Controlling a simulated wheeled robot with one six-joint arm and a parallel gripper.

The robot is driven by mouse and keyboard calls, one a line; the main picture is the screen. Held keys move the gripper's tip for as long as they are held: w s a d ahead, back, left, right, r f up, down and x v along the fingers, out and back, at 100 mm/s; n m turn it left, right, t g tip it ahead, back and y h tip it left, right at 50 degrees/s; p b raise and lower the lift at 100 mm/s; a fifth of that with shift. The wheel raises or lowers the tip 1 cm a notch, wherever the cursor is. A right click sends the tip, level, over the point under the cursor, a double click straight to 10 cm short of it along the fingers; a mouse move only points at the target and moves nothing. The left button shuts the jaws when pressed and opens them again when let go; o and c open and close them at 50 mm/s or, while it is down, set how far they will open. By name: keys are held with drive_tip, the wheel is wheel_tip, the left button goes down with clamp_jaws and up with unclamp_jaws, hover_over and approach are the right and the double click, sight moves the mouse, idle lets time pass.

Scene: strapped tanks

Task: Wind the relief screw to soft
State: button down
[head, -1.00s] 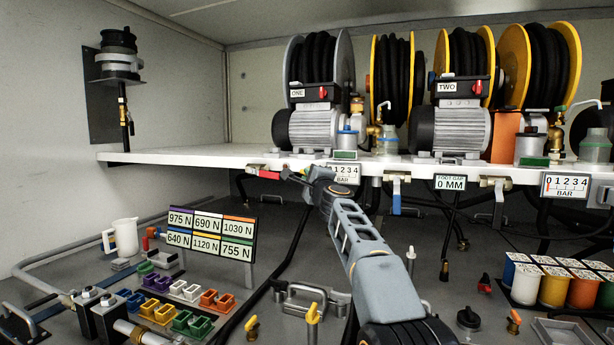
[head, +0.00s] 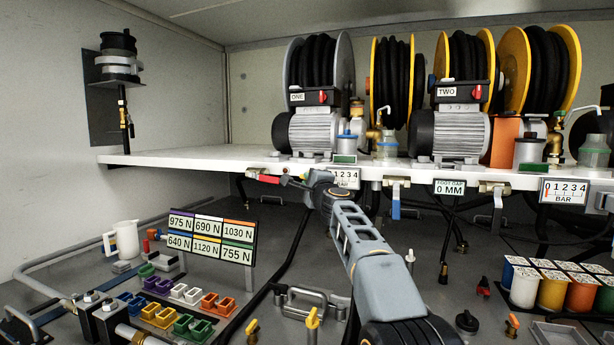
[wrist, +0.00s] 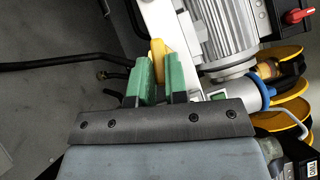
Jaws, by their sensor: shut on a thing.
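In the wrist view my gripper (wrist: 161,68) has its two green fingertips closed on a yellow piece (wrist: 157,48), rounded at its end. The piece lies close to the white shelf edge below the left pump. I cannot tell for sure whether it is the relief screw, and no soft mark can be read. In the head view my wrist is under the shelf front, near a red lever (head: 263,177); the fingertips and held piece are hidden or too small to make out there.
Pump ONE (head: 312,130) and pump TWO (head: 461,132) stand on the white shelf (head: 200,156) with hose reels behind. A blue-handled valve (head: 396,205) hangs right of my arm. Below are a force label board (head: 210,236), coloured blocks, and several cups at right.

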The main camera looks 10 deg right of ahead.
drive_tip(key=shift+r, duration=0.15)
drive_tip(key=shift+n+g, duration=0.6)
drive_tip(key=shift+n, duration=0.2)
drive_tip(key=shift+r+n+g+p, duration=0.15)
drive_tip(key=shift+n+g+p, duration=0.15)
drive_tip(key=shift+n+g, duration=0.7)
drive_tip(key=shift+r+n+g+h, duration=0.2)
drive_tip(key=shift+n+g+h, duration=0.4)
drive_tip(key=shift+n, duration=0.4)
